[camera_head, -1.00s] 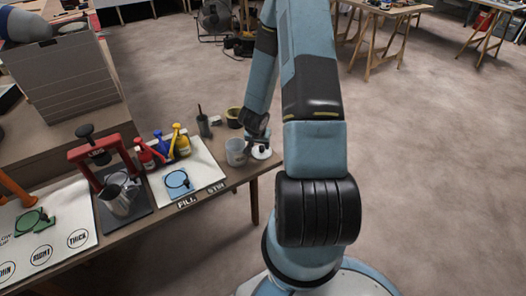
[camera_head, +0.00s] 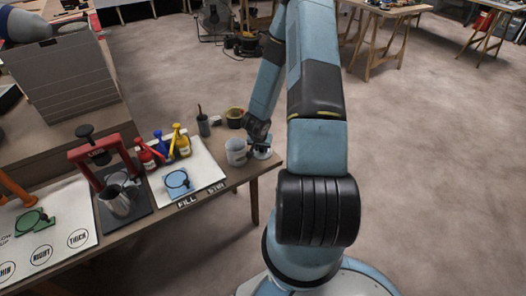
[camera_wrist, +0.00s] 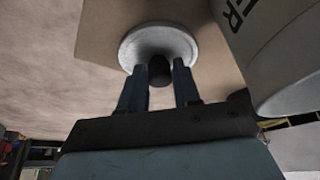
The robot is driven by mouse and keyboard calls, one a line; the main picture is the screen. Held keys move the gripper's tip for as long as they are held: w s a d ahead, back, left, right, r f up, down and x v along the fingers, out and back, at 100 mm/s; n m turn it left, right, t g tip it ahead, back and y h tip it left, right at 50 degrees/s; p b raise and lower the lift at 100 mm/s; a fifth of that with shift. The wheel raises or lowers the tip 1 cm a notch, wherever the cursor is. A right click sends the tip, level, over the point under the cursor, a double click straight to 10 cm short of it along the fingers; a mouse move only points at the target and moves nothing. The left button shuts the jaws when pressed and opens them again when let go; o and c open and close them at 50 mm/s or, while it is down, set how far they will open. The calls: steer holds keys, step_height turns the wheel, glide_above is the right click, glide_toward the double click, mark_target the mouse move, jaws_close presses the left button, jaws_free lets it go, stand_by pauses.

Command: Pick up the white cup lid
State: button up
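The white cup lid (camera_wrist: 157,39) is a round disc with a dark knob (camera_wrist: 159,70) in the wrist view. It lies near the table's right end, and in the head view the lid (camera_head: 261,154) shows partly behind my gripper. My gripper (camera_wrist: 162,82) is at the lid, with its two blue fingers on either side of the knob. A gap shows between the knob and the right finger; the left finger is close to the knob. My gripper (camera_head: 260,146) also shows in the head view, just right of the grey cup (camera_head: 236,152).
The cup's lettered wall (camera_wrist: 285,50) is close on the right in the wrist view. Bottles and a red press (camera_head: 99,158) are farther left.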

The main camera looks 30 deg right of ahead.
jaws_close()
steer(key=shift+r, duration=0.1)
